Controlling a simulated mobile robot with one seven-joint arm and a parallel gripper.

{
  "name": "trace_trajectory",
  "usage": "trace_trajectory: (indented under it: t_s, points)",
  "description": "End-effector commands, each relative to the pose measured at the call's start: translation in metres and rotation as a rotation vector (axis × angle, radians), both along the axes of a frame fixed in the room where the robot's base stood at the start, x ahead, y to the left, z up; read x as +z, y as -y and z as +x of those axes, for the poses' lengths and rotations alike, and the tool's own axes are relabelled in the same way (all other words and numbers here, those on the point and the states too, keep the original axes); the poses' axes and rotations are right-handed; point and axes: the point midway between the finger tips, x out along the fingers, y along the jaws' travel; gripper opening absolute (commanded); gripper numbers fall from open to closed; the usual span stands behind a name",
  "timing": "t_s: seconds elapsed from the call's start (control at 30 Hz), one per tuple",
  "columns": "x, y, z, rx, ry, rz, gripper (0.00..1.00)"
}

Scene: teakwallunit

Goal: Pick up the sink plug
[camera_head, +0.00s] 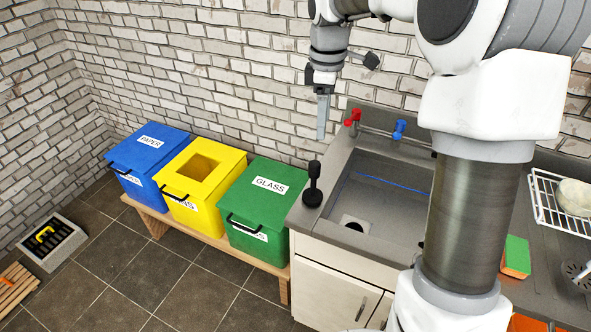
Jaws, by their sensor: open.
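A black object with a round flat base and an upright stem, which looks like the sink plug (313,186), stands on the counter at the left rim of the sink. My gripper (322,132) points down, above and slightly right of it in the picture, apart from it and against the brick wall. Its jaws are open and hold nothing; from this side the fingers overlap. The grey sink (350,190) has a drain opening (354,224) near its front left corner. My arm hides the sink's right part.
A tap with red (352,117) and blue (399,130) handles stands behind the sink. A thin blue stick (392,184) shows at the basin. Blue (150,165), yellow (203,184) and green (262,207) bins stand left. A sponge (516,256) and dish rack (548,212) lie right.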

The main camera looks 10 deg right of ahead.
Motion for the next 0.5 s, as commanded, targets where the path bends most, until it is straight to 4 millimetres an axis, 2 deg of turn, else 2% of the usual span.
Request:
trace_trajectory:
  t_s: [0.17,0.27,0.5]
  points:
    - [-0.011,0.001,0.005,0.026,-0.011,0.007,0.74]
    - [-0.027,0.001,0.005,0.027,-0.015,0.007,0.74]
    - [-0.080,0.000,0.004,0.025,-0.015,0.007,0.74]
